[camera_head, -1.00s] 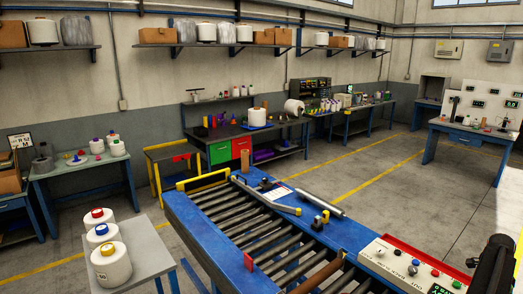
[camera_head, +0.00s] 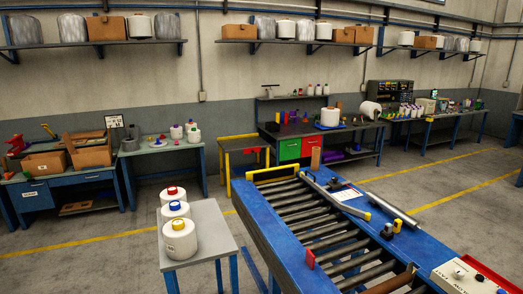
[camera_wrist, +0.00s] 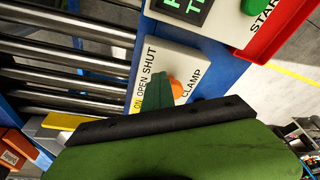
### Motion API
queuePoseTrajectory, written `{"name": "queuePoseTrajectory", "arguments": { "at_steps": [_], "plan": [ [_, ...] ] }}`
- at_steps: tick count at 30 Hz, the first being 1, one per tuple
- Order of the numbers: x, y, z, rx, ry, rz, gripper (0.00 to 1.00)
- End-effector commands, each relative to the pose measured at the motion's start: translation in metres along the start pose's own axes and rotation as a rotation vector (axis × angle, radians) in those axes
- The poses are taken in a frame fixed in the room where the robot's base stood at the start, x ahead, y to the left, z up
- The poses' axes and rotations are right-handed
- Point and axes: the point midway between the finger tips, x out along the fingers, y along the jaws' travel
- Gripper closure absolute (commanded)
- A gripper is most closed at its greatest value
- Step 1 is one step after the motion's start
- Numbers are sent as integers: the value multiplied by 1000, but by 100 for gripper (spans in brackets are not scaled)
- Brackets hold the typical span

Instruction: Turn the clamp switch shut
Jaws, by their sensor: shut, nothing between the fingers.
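In the wrist view, the clamp switch has an orange knob (camera_wrist: 175,87) on a white plate (camera_wrist: 190,65). The plate is lettered OPEN, SHUT and CLAMP. My gripper (camera_wrist: 158,92) is shut and empty, with its green tip over the plate, close beside the knob and overlapping part of it. I cannot tell whether the tip touches the knob. The knob is partly hidden, so which word it points to cannot be made out. My gripper is not in the head view.
In the wrist view, a panel with a green START button (camera_wrist: 254,6) and red edge lies just above the plate. Conveyor rollers (camera_wrist: 60,50) run at left. In the head view, the blue conveyor frame (camera_head: 262,245) stands beside a small table (camera_head: 211,228) with white bobbins.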

Motion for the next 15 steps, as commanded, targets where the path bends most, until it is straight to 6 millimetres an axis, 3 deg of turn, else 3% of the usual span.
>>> {"name": "queuePoseTrajectory", "arguments": {
  "at_steps": [15],
  "plan": [
    [0, -11, 0, 2, 5, -2, 100]
  ]
}}
